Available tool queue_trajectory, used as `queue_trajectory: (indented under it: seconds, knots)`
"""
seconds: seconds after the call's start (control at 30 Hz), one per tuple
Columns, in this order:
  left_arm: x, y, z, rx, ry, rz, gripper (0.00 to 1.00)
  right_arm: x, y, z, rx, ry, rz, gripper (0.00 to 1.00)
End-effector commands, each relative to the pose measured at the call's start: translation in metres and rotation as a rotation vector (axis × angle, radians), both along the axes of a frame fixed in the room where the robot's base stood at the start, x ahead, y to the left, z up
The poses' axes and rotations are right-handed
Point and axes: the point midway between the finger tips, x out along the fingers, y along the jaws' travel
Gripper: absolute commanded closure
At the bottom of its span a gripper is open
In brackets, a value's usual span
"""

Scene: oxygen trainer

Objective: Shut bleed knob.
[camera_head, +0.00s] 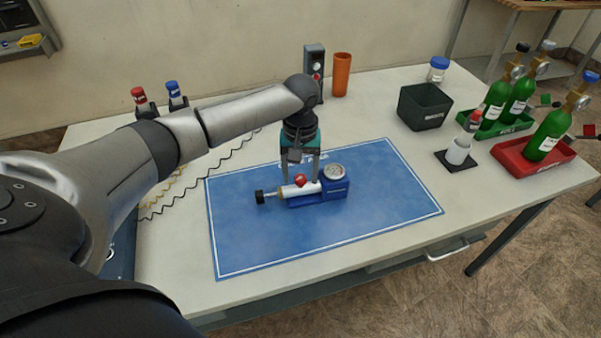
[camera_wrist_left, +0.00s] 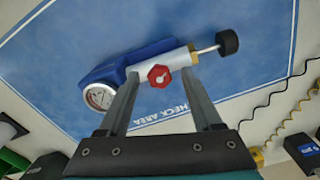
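The red hexagonal bleed knob (camera_head: 300,181) sits on the white barrel of a blue pump unit (camera_head: 334,189), which lies on the blue mat. The knob also shows in the left wrist view (camera_wrist_left: 159,76). The unit has a round gauge (camera_wrist_left: 100,96) at one end and a black plunger knob (camera_wrist_left: 228,41) on a rod at the other. My left gripper (camera_head: 302,170) points down over the unit. Its fingers are apart, one on each side of the red knob, with gaps visible in the wrist view. Whether the fingertips touch the barrel is unclear. My right gripper is not in view.
The blue mat (camera_head: 237,237) is otherwise clear. A dark bin (camera_head: 424,108), a white bottle (camera_head: 458,151) and green cylinders in green and red trays (camera_head: 537,163) stand to the right. An orange cup (camera_head: 341,75) stands behind. Coiled cords lie left of the mat.

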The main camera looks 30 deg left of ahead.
Motion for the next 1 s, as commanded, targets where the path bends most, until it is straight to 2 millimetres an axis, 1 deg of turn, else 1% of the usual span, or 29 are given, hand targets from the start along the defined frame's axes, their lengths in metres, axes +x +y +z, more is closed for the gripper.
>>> queue_trajectory:
  seconds: [0.03,0.07,0.5,0.6,0.87,1.0]
  knots:
    - [0.0,-0.0001,0.0001,0.0,0.0,0.0,0.38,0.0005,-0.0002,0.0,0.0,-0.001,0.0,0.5]
    - [0.0,-0.0001,0.0001,0.0,0.0,0.0,0.42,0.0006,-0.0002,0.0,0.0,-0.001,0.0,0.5]
    - [0.0,0.0,0.0004,0.0,0.0,0.0,0.91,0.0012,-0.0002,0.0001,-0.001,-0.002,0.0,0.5]
    - [0.0,0.0,0.0004,0.0,0.0,0.0,1.0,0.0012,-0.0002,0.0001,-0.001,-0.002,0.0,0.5]
    - [-0.0001,0.0001,0.0007,0.0,0.0,-0.001,1.0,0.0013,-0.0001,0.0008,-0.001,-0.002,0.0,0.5]
    - [-0.0002,-0.0001,0.0019,0.0,0.001,-0.016,1.0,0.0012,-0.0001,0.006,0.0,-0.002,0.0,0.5]
